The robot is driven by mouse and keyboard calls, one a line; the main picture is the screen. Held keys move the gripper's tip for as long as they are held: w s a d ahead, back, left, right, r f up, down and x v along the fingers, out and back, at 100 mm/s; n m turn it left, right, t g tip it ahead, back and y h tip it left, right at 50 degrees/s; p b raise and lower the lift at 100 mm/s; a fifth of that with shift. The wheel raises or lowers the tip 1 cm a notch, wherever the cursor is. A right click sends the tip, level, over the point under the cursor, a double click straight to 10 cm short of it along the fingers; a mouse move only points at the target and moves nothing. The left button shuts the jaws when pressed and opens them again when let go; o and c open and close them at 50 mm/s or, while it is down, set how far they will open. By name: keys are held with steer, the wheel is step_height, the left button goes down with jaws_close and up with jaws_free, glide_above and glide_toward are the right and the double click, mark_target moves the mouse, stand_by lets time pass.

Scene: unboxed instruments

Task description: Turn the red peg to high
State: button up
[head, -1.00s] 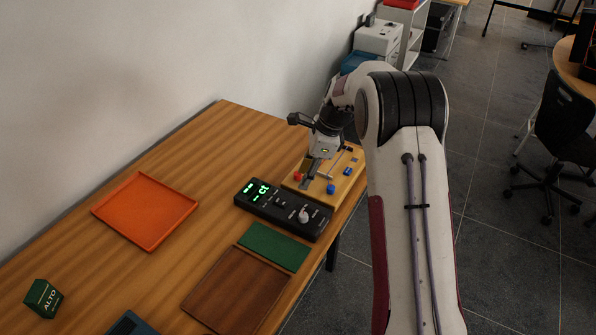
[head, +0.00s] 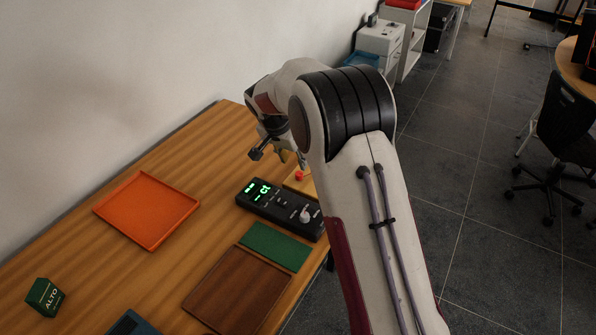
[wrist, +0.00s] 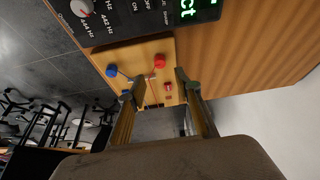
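A red peg (head: 299,175) stands on a light wooden board (head: 291,184), which is mostly hidden behind my arm in the head view. In the wrist view the red peg (wrist: 159,61) is on the near part of the board (wrist: 140,51), beyond my fingertips. A smaller red piece (wrist: 168,87) shows between my fingers. My gripper (wrist: 160,79) is open, with a wide gap between its fingers and nothing held. In the head view my gripper (head: 290,158) hangs just behind and left of the peg, apart from it. I cannot read any high marking.
A black tuner (head: 281,208) with a green display and white knob adjoins the board. A green mat (head: 273,246), brown tray (head: 207,297), orange tray (head: 104,211) and green box (head: 44,297) lie on the table.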

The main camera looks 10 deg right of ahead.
mark_target(299, 173)
steer(key=shift+f, duration=0.1)
stand_by(0.3)
steer(key=shift+x, duration=3.8)
jaws_close()
